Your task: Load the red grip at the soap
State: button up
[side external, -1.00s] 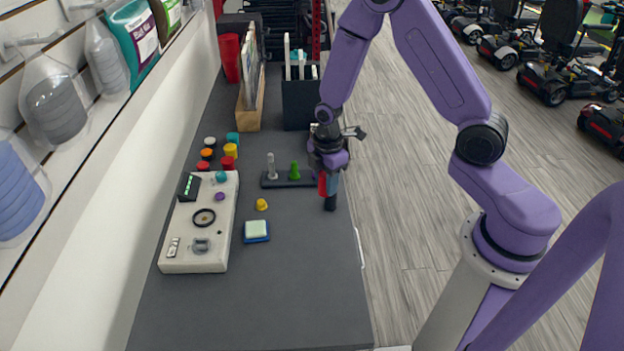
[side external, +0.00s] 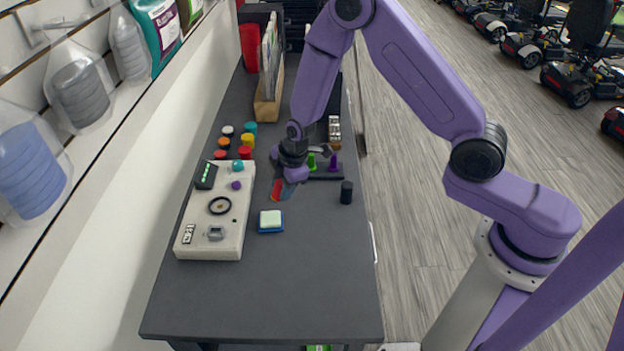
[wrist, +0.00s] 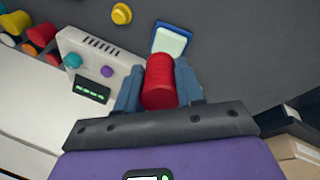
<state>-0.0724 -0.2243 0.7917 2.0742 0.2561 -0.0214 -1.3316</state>
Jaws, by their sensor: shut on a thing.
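My gripper (side external: 284,191) is shut on the red grip (side external: 277,187) and holds it over the table. In the wrist view the ribbed red grip (wrist: 160,84) sits between my two blue-grey fingers. The soap (side external: 270,217) is a pale green-white block on a blue base, lying on the table just below and in front of my gripper in the side view. In the wrist view the soap (wrist: 170,42) shows just beyond the end of the red grip, partly covered by it. Whether grip and soap touch cannot be told.
A pale panel (side external: 218,232) with knobs and a ring lies left of the soap. A black cylinder (side external: 346,193) stands to the right. A rack with green (side external: 311,161) and purple (side external: 333,162) pegs is behind. A yellow knob (wrist: 122,13) lies nearby. The table's front is clear.

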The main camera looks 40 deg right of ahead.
jog(key=shift+w+a+f+t, duration=0.15)
jog(key=shift+w+a, duration=0.25)
jog(key=shift+a, duration=0.2)
jog(key=shift+w+a+f+t, duration=0.15)
jog(key=shift+w+a, duration=0.2)
jog(key=shift+a, duration=0.2)
jog(key=shift+f, duration=2.9)
jog(key=shift+f, duration=0.7)
notch_tip(320, 180, up, 7)
dwell(0.3)
jog(key=shift+f, duration=0.1)
dwell(0.4)
jog(key=shift+f, duration=3.35)
